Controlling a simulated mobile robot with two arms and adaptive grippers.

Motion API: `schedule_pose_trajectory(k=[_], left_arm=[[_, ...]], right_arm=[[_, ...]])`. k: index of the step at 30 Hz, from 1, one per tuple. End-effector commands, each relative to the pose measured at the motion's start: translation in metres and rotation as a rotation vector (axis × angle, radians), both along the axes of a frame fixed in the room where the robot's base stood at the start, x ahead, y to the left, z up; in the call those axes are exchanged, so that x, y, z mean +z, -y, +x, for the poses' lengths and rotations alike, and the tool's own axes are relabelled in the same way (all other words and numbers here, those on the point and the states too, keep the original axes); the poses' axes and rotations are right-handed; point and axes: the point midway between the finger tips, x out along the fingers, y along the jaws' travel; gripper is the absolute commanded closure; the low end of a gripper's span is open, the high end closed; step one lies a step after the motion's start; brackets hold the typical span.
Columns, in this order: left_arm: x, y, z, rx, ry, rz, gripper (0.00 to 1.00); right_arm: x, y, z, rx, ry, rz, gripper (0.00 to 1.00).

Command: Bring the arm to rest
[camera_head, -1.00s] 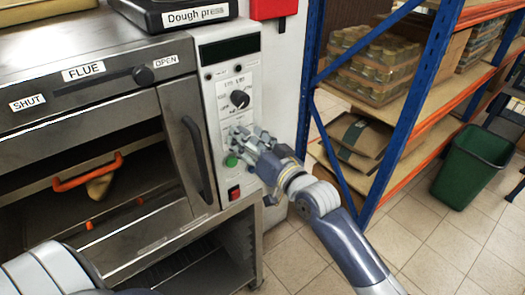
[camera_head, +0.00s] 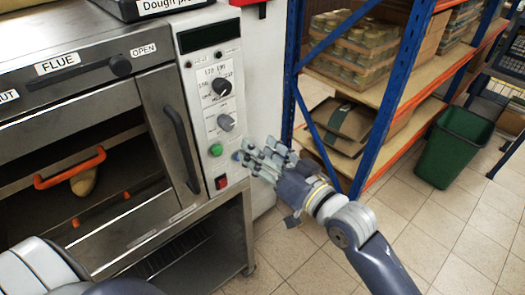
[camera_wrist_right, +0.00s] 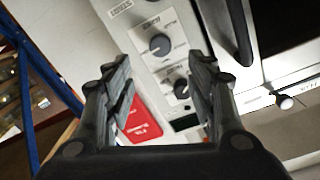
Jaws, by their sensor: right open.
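My right gripper (camera_head: 258,155) is open and empty. It hangs in front of the lower right edge of the oven's control panel (camera_head: 200,75), near the green button (camera_head: 216,150) and the red switch (camera_head: 222,183). In the right wrist view its two fingers stand apart (camera_wrist_right: 158,80), with the panel's knobs (camera_wrist_right: 160,45) between and beyond them.
The oven (camera_head: 60,110) fills the left, with a dark vertical handle (camera_head: 180,150) and a bread-like piece (camera_head: 84,182) behind an orange handle (camera_head: 70,168). A blue-and-orange rack (camera_head: 376,130) with jars stands right. A green bin (camera_head: 452,148) stands beyond. Tiled floor (camera_head: 440,225) is clear.

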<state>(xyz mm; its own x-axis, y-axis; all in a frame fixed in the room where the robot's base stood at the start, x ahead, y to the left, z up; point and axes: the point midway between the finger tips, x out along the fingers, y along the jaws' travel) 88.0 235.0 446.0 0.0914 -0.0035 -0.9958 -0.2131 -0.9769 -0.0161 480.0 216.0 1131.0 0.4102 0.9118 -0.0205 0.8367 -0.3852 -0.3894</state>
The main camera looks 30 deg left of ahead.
Motion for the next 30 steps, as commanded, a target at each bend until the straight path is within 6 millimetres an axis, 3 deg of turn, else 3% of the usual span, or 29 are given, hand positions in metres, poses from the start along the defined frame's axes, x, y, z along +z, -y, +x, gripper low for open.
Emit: schedule_pose_trajectory(k=[10, 14, 17, 22, 26, 30], left_arm=[[0.000, 0.000, 0.000, 0.000, 0.000, 0.000, 1.00], [0.000, 0.001, 0.000, 0.000, 0.000, -0.001, 1.00], [0.000, 0.001, 0.000, 0.000, 0.000, -0.001, 1.00], [0.000, 0.001, 0.000, 0.000, 0.000, -0.001, 1.00], [0.000, 0.001, 0.000, 0.000, 0.001, -0.001, 1.00], [0.000, 0.001, 0.001, 0.000, 0.001, -0.001, 1.00]], right_arm=[[-0.003, 0.001, 0.003, -0.006, -0.003, -0.003, 0.49], [-0.033, 0.013, 0.024, -0.068, -0.032, -0.031, 0.49], [-0.082, 0.035, 0.053, -0.159, -0.078, -0.082, 0.49], [-0.195, 0.093, 0.087, -0.325, -0.176, -0.210, 0.49], [-0.283, 0.142, 0.087, -0.422, -0.255, -0.322, 0.49], [-0.374, 0.195, 0.064, -0.500, -0.344, -0.450, 0.49]])
